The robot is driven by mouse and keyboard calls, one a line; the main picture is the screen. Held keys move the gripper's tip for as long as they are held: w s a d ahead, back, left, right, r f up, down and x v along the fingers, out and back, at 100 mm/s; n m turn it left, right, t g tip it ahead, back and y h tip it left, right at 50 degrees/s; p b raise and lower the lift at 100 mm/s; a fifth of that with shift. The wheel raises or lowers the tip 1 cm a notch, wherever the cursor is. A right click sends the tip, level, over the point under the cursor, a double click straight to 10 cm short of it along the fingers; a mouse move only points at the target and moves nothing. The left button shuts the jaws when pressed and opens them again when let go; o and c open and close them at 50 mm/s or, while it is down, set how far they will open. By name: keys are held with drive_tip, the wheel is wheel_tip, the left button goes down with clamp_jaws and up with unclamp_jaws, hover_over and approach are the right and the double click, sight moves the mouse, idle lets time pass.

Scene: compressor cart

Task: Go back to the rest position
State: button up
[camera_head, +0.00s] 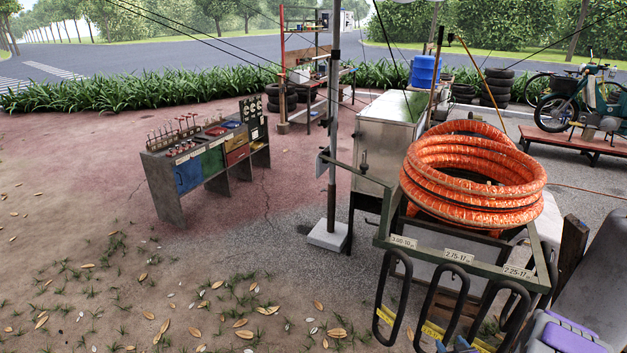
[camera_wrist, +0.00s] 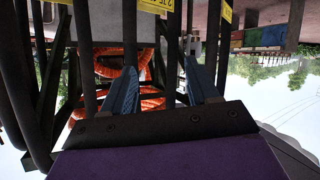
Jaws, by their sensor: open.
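In the wrist view, which is upside down, my gripper (camera_wrist: 163,82) shows two blue-grey fingers spread apart with nothing clearly held between them. Black inner-tube loops and orange hose (camera_wrist: 108,65) show beyond the fingers. In the head view, part of my purple arm is at the bottom right, and the fingertips are only partly visible near the bottom edge. The compressor cart (camera_head: 365,235) stands at the right with a coiled orange hose (camera_head: 470,180) on top. Several black tube loops (camera_head: 388,296) hang from its front rail, under size labels. I cannot tell whether my gripper touches a loop.
A grey tool bench (camera_head: 170,205) with coloured drawers stands at the left. A post on a white base block (camera_head: 327,235) is beside the cart. A green moped (camera_head: 590,95) stands on a low bench at the back right. The leaf-strewn ground at front left is clear.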

drive_tip(key=s+a+r+g, duration=0.35)
drive_tip(key=a+r, duration=0.25)
drive_tip(key=r, duration=0.4)
drive_tip(key=s+a+r+g, duration=0.35)
drive_tip(key=a+r, duration=0.35)
drive_tip(key=r, duration=0.3)
drive_tip(key=s+a+r+g, duration=0.2)
drive_tip(key=s+a+r, duration=0.2)
drive_tip(key=s, duration=0.5)
drive_tip(key=s+a+r+g+y, duration=0.1)
drive_tip(key=s+a+r+g, duration=0.2)
drive_tip(key=s+a, duration=0.6)
drive_tip(key=s+a+r+g, duration=0.2)
drive_tip(key=s+a+r, duration=0.3)
drive_tip(key=s, duration=0.6)
drive_tip(key=shift+a+r+m+y, duration=0.3)
drive_tip(key=shift+a+r+y, duration=0.1)
drive_tip(key=shift+a, duration=0.45)
drive_tip(key=shift+w, duration=0.1)
